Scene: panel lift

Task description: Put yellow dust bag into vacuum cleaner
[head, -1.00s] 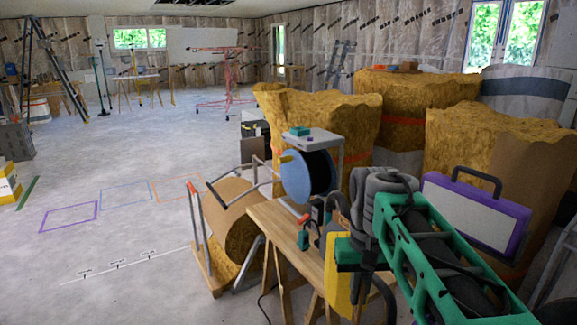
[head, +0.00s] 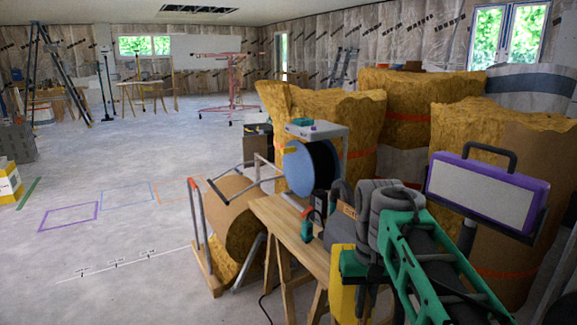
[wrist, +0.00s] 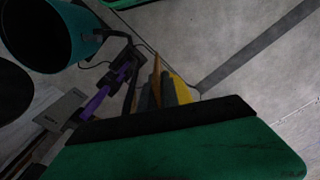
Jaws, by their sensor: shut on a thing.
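The wrist view shows my gripper (wrist: 157,92) past a broad green part of my own arm. Its dark and grey fingers are shut on a yellow piece (wrist: 182,90), which appears to be the dust bag; only a small part of it shows. In the head view my green and grey arm is at the lower right, with a yellow surface below it; I cannot tell whether that is the bag. A teal, round, open-topped container (wrist: 45,38) is at the upper left of the wrist view, apart from the gripper. I cannot tell whether it is the vacuum cleaner.
A wooden workbench (head: 283,228) stands left of my arm, with a blue-faced reel (head: 309,168) behind it. A purple-framed work light (head: 487,192) is close on the right. Yellow insulation rolls (head: 325,125) crowd behind. Open floor (head: 110,170) lies to the left.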

